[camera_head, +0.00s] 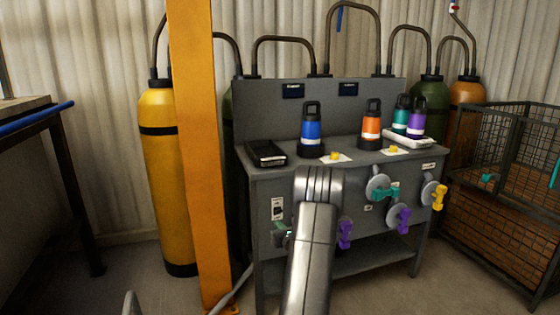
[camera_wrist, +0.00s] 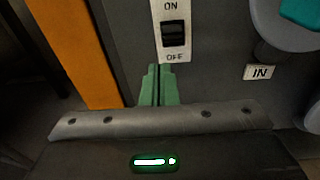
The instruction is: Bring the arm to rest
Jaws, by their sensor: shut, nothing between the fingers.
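My arm (camera_head: 314,235) reaches forward in the middle of the head view, low in front of the grey bench's front panel. My gripper (camera_wrist: 158,72) shows in the wrist view as two green fingers, shut together with nothing between them. In the head view the gripper (camera_head: 281,231) is partly hidden beside my arm. The fingers point at the panel just below a white ON/OFF plate with a dark rocker switch (camera_wrist: 173,34). I cannot tell whether the fingertips touch the panel. The switch also shows in the head view (camera_head: 277,208).
The grey bench (camera_head: 300,172) carries blue (camera_head: 311,125), orange (camera_head: 371,125), teal and purple bottles, and a black tray (camera_head: 266,153). Coloured valve handles (camera_head: 386,193) stick out right of my arm. A yellow post (camera_head: 200,150) stands left. A wire cage (camera_head: 505,190) stands right.

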